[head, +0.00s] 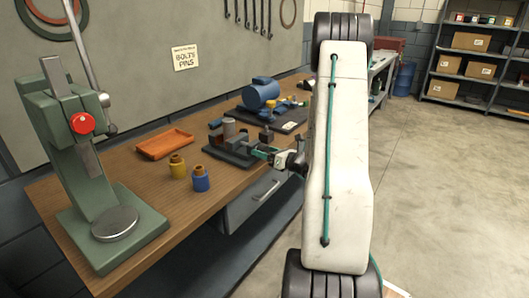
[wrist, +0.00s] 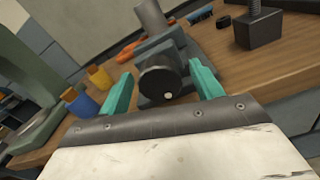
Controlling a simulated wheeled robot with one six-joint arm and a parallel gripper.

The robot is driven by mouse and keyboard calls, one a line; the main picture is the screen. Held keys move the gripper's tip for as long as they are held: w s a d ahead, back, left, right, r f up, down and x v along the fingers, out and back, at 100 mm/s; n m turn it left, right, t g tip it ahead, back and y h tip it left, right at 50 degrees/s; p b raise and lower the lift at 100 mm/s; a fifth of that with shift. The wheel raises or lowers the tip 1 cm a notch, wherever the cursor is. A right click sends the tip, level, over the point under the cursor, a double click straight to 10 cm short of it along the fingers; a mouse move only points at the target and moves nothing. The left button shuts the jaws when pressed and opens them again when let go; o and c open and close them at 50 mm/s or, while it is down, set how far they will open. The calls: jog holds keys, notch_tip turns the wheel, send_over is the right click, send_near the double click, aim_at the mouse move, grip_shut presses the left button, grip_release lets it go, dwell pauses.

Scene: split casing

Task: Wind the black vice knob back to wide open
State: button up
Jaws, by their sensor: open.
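The black vice knob (wrist: 160,82) faces the camera in the wrist view, with a small white dot low on its face. It sits on the front of the grey vice (wrist: 165,48). My gripper (wrist: 161,88) is open, with one teal finger on each side of the knob and a visible gap on both sides. In the head view my gripper (head: 262,152) reaches the front of the vice (head: 236,148) on the bench. The knob is hard to make out there. A grey cylinder (wrist: 151,17) stands up at the vice behind the knob.
A dark block with a threaded rod (wrist: 258,28) stands right of the vice. Open floor lies right.

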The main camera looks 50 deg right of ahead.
jog(key=shift+w, duration=0.15)
jog(key=c, duration=1)
